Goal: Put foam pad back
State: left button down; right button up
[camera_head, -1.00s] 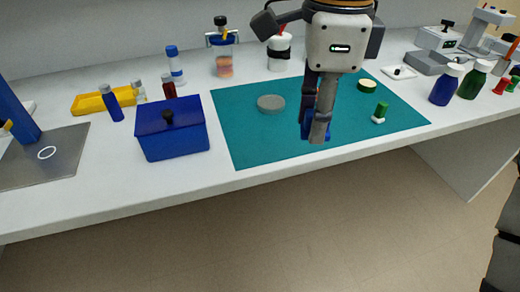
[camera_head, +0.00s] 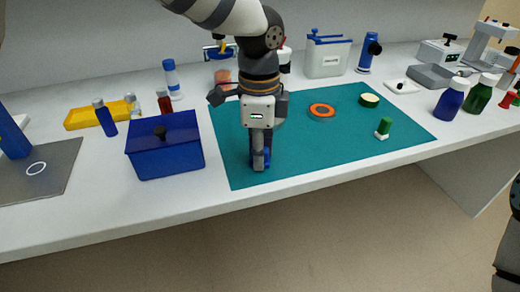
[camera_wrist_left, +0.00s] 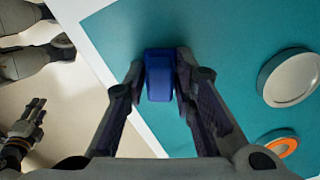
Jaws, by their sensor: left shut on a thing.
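My left gripper (camera_head: 259,163) is shut on a small dark blue block (camera_wrist_left: 159,76), which I take to be the foam pad. In the left wrist view the block sits between both fingertips (camera_wrist_left: 160,80). In the head view the fingers point down over the front left of the teal mat (camera_head: 300,160), and only a little blue (camera_head: 267,157) shows beside them. I cannot tell whether the block touches the mat. My right gripper (camera_wrist_left: 22,132) seems to show at the left of the left wrist view, over the floor; its jaw state is unclear.
A lidded blue box (camera_head: 165,150) stands left of the mat. Bottles and a yellow tray (camera_head: 92,115) stand further left.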

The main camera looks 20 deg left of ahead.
pick_arm(q)
jog(key=shift+s+f, duration=0.1)
jog(key=shift+f, duration=0.05)
jog(key=c, duration=1.3)
grip_release()
jog(key=shift+c, duration=0.2)
notch_tip(320, 180, up, 12)
jog(key=shift+r, duration=0.2)
